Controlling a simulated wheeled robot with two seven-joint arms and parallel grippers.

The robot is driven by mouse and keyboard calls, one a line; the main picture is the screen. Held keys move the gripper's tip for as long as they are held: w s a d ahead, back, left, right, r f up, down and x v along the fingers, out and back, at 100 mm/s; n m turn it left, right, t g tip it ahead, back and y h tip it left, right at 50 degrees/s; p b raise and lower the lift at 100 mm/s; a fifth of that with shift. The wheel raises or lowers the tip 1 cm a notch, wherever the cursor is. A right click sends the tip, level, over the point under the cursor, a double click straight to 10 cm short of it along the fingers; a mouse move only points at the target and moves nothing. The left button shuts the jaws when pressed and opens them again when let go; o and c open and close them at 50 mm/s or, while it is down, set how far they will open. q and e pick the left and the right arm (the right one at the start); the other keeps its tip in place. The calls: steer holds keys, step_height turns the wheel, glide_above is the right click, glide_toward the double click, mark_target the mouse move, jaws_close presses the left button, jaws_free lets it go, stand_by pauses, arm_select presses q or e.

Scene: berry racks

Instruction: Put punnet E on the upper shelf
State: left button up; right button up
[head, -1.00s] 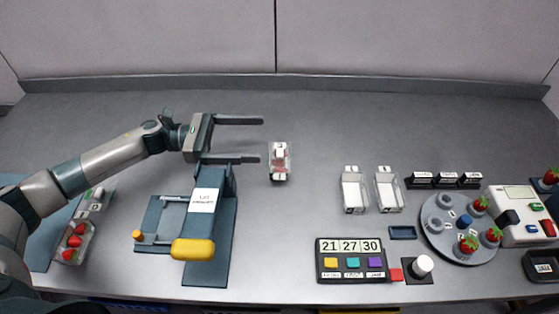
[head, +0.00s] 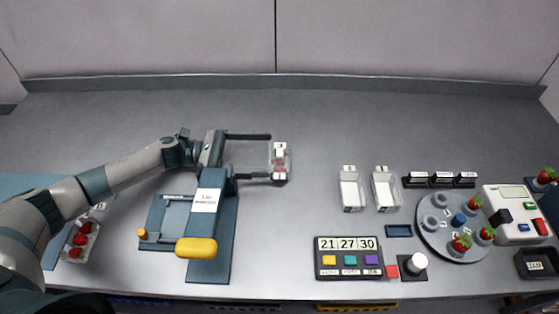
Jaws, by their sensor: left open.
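A clear punnet (head: 280,168) with a white label and reddish contents stands alone on the grey counter, left of the picture's middle. Its letter is too small to read, so I cannot tell whether it is punnet E. My left gripper (head: 268,157) is open and empty, reaching in from the left. Its two long fingers point right, and their tips are at the punnet's left side. I cannot tell whether they touch it. Another punnet (head: 80,240) with red berries is at the far left, partly hidden by my left arm. My right gripper and an upper shelf are not seen.
Two empty clear punnets (head: 352,190) stand right of the middle, with a numbered panel (head: 348,258) in front. A round grey turntable (head: 440,239) holds strawberries. The back counter is clear.

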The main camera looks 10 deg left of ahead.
mark_target(276, 153)
arm_select(q)
steer(key=d+p, duration=0.1)
steer(key=d, duration=0.1)
steer(key=w+d+p, duration=0.1)
steer(key=d, duration=0.1)
steer(key=shift+d+r, duration=0.2)
steer(key=shift+d, duration=0.1)
steer(key=shift+d+f+p, duration=0.15)
steer(key=shift+d+p, duration=0.15)
steer(key=shift+d, duration=0.2)
steer(key=c, duration=1)
step_height(276, 153, up, 9)
steer(key=b, duration=0.3)
steer(key=shift+f, duration=0.1)
steer(key=shift+r, duration=0.6)
